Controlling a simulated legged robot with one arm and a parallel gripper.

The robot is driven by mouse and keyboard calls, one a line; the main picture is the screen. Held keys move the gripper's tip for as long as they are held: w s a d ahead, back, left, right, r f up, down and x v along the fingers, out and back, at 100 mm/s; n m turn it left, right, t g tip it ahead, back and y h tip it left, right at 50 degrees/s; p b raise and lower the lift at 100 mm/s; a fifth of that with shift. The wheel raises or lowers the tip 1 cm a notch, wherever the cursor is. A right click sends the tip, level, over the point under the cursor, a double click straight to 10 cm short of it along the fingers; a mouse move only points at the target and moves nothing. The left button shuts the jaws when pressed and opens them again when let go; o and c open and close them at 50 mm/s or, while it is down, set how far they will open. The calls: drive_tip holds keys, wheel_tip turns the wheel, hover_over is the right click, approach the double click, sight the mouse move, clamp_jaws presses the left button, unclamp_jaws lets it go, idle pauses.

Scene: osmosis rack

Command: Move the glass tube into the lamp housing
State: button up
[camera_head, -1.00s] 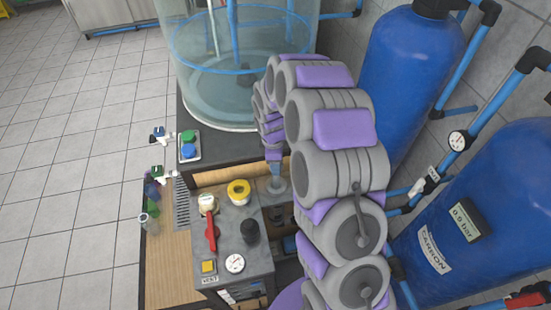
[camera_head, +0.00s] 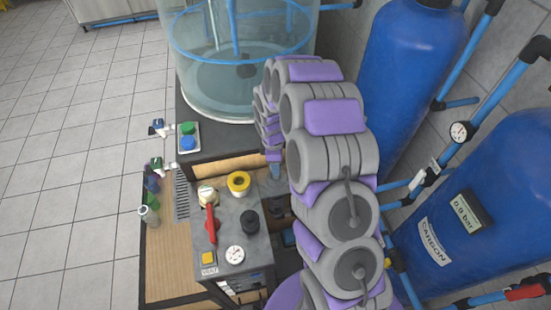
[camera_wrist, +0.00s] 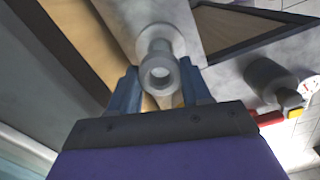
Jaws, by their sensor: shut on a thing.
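My gripper (camera_head: 275,170) hangs at the end of the purple-grey arm, over the back right part of the dark bench. In the wrist view its two blue fingers (camera_wrist: 160,88) are shut on a pale, ring-ended tube (camera_wrist: 159,73), which looks like the glass tube. The tube's open round end faces the camera, and its far end points at a light grey surface. I cannot tell whether it touches that surface. In the head view the tube is mostly hidden by the arm. I cannot pick out the lamp housing for sure.
The bench holds a red-handled valve (camera_head: 211,225), a yellow ring (camera_head: 239,184), a black knob (camera_head: 249,221) and a gauge (camera_head: 234,254). A clear water tank (camera_head: 215,85) stands behind. Blue cylinders (camera_head: 405,85) and pipes crowd the right. The tiled floor at left is free.

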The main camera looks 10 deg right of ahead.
drive_tip(key=shift+f, duration=1.5)
drive_tip(key=shift+f+b, duration=0.35)
drive_tip(key=shift+f, duration=0.95)
drive_tip(key=o, duration=0.9)
drive_tip(key=shift+o, duration=0.3)
drive_tip(key=o, duration=0.3)
drive_tip(key=shift+r+p, duration=1.15)
drive_tip(key=shift+r, duration=2.8)
